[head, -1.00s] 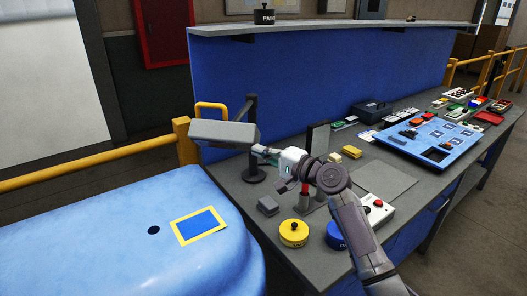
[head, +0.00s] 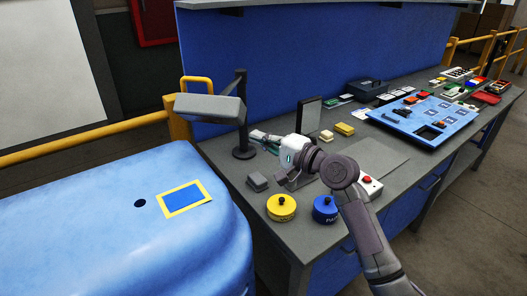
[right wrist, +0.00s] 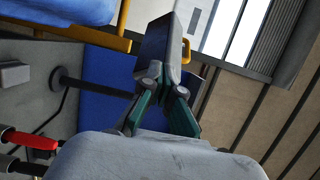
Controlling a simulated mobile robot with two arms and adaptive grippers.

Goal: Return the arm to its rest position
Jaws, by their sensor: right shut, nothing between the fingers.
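My right arm comes in from the lower right in the head view, bent at the elbow. Its gripper (head: 257,136) is shut and empty, pointing left over the grey bench, just right of the black post with the grey box-shaped head. In the right wrist view the teal fingers of this gripper (right wrist: 161,88) are together, with a dark grey block shape behind them. My left gripper is not in view.
The black post (head: 241,128) and its grey head (head: 209,107) stand close to the gripper. Yellow (head: 281,209) and blue (head: 325,211) round weights sit on the bench front. A blue-covered surface (head: 95,215) lies left, and a blue tray (head: 425,120) is at right.

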